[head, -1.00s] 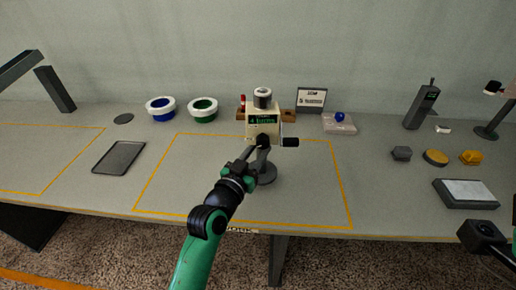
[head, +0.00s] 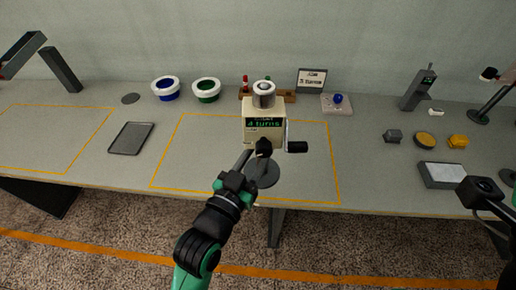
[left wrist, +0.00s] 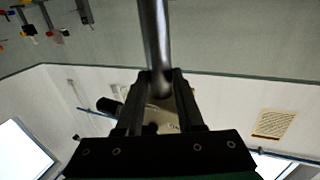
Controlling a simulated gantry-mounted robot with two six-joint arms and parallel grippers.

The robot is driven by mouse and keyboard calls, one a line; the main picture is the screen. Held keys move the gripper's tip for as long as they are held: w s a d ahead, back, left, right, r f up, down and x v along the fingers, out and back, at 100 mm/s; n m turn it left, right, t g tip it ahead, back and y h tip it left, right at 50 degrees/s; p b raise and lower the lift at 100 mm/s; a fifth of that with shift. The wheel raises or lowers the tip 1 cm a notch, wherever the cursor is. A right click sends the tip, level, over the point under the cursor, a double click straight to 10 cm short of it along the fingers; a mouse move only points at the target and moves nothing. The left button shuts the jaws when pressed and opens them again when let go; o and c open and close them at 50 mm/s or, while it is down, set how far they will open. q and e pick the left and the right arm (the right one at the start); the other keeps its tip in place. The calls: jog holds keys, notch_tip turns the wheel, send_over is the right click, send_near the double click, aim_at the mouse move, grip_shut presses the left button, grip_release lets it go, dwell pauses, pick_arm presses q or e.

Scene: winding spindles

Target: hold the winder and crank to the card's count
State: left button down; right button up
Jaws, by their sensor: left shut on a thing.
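The cream winder (head: 262,131) is near the middle in the head view, upright above the yellow-outlined area, with "4 turns" on its green-lettered panel. A grey and white spool (head: 263,92) is on top. The crank with its black grip (head: 298,147) sticks out at its right side. Its round dark base (head: 268,174) is below; I cannot tell whether it touches the table. My left gripper (head: 248,166) is shut on the winder's rod at the front. In the left wrist view the metal rod (left wrist: 154,40) runs between the jaws (left wrist: 160,90).
The card (head: 311,80) stands at the back, its text too small to read surely. A dark tray (head: 131,138) lies left. Small weights (head: 425,139) and a scale-like pad (head: 443,175) are right. Table between is clear.

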pick_arm(q)
jog(key=shift+r, duration=0.15)
jog(key=w+f+b, duration=0.3)
jog(key=w+b, duration=0.1)
jog(key=shift+a+f+b, duration=0.1)
jog(key=shift+f+b, duration=0.25)
jog(key=shift+b, duration=0.05)
jog(key=w+f+b, duration=0.8)
jog(key=w+b, duration=0.2)
jog(key=b, duration=0.4)
jog(key=shift+a, duration=0.3)
jog(key=shift+f, duration=0.85)
dwell(1.0)
jog(key=shift+f, duration=0.2)
